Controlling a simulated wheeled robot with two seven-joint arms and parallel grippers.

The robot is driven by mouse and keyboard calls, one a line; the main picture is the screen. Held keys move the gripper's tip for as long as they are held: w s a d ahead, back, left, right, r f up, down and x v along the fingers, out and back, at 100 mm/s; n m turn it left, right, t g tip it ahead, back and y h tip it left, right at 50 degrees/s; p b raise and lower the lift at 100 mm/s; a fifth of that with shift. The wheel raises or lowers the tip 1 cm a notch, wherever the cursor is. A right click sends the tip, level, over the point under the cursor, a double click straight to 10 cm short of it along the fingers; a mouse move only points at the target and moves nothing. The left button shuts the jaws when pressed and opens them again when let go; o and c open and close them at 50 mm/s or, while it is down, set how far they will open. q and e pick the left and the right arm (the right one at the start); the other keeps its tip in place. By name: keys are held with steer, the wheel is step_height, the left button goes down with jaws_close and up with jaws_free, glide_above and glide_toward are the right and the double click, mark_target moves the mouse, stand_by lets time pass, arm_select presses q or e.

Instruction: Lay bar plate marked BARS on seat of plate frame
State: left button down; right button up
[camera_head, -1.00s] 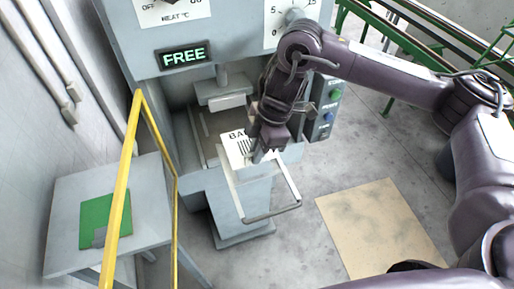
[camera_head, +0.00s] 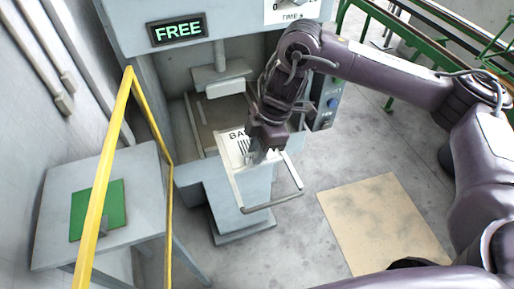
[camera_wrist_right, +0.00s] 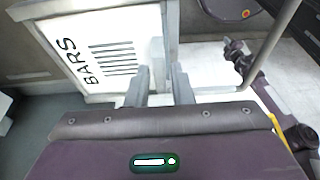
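The bar plate marked BARS (camera_head: 237,138) is white with black lettering and stripes. It lies at the back part of the plate frame (camera_head: 285,203), a light metal frame with a looped bar at its front. In the right wrist view the plate (camera_wrist_right: 85,45) appears flat, to the left of my fingers. My right gripper (camera_head: 259,157) is at the plate's right edge and hides part of it. My left gripper is out of view.
A grey press (camera_head: 225,45) with a green FREE display (camera_head: 177,30) stands behind the frame. A yellow rail (camera_head: 125,100) and a side table (camera_head: 145,190) with a green plate (camera_head: 112,205) are at left. A tan mat (camera_head: 380,220) lies on the floor at right.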

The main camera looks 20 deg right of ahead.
steer(key=shift+o, duration=1.4)
steer(key=shift+p+v, duration=0.35)
steer(key=shift+v, duration=3.55)
steer(key=shift+s+f, duration=0.1)
